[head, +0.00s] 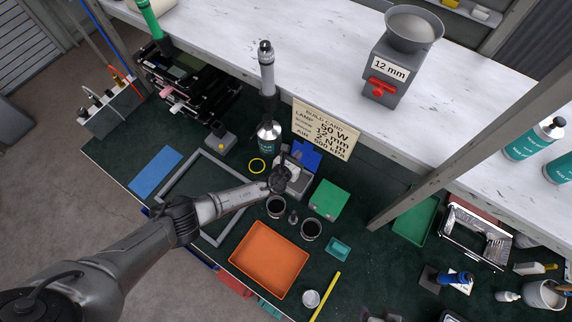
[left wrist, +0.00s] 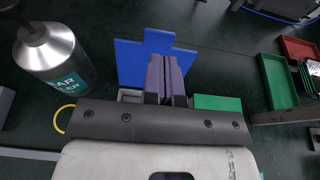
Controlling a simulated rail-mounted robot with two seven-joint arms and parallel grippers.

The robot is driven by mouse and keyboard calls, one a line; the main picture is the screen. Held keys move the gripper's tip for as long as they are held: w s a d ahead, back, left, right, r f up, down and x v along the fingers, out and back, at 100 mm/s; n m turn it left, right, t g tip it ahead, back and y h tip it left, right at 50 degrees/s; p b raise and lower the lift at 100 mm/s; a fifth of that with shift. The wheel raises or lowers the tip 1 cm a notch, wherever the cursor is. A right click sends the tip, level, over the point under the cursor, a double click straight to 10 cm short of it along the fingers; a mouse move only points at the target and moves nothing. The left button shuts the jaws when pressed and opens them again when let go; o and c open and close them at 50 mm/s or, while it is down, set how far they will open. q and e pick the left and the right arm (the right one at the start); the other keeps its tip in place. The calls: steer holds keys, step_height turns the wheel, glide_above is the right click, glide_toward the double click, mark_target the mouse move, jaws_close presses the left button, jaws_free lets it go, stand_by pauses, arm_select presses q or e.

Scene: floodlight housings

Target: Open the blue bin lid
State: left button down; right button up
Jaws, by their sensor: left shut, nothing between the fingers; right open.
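The blue bin lid (head: 306,155) stands raised at the back of a small grey bin (head: 305,187). In the left wrist view the blue lid (left wrist: 130,62) is a steep panel with a tab on its upper edge. My left gripper (head: 284,172) is over the bin, in front of the lid. Its fingers (left wrist: 166,78) are shut and empty, and they overlap the lid in the wrist view. I cannot tell whether they touch it. The gripper hides part of the bin. What seems to be my right gripper (head: 382,318) shows only at the bottom edge, open.
A green-lidded bin (head: 328,199) stands right of the blue one. A silver bottle (head: 268,137) and a yellow ring (head: 257,166) are on the left. Two dark cups (head: 311,230) and an orange tray (head: 268,259) lie in front. A build card (head: 326,128) hangs behind.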

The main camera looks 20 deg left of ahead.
arm_select(q)
steer(key=s+a+r+n+y+p, duration=0.25)
steer(key=s+a+n, duration=0.25)
steer(key=s+n, duration=0.25)
step_height(320, 180, up, 11)
steer(key=n+g+y, duration=0.2)
steer(key=n+y, duration=0.3)
steer(key=n, duration=1.1)
steer(key=s+d+r+n+g+h, duration=0.3)
steer(key=s+r+n+g+h, duration=0.15)
steer(key=s+r+n, duration=0.55)
steer(key=s+a+f+n+g, duration=0.1)
steer(key=s+a+f+g, duration=0.1)
steer(key=s, duration=0.9)
steer(key=s+a+f+n+g, duration=0.1)
steer(key=s+f, duration=0.4)
steer(key=s, duration=0.5)
steer(key=shift+s+a+f+g+h+b, duration=0.15)
steer(key=shift+s+a+g+h+b, duration=0.2)
steer(key=shift+a+g, duration=0.3)
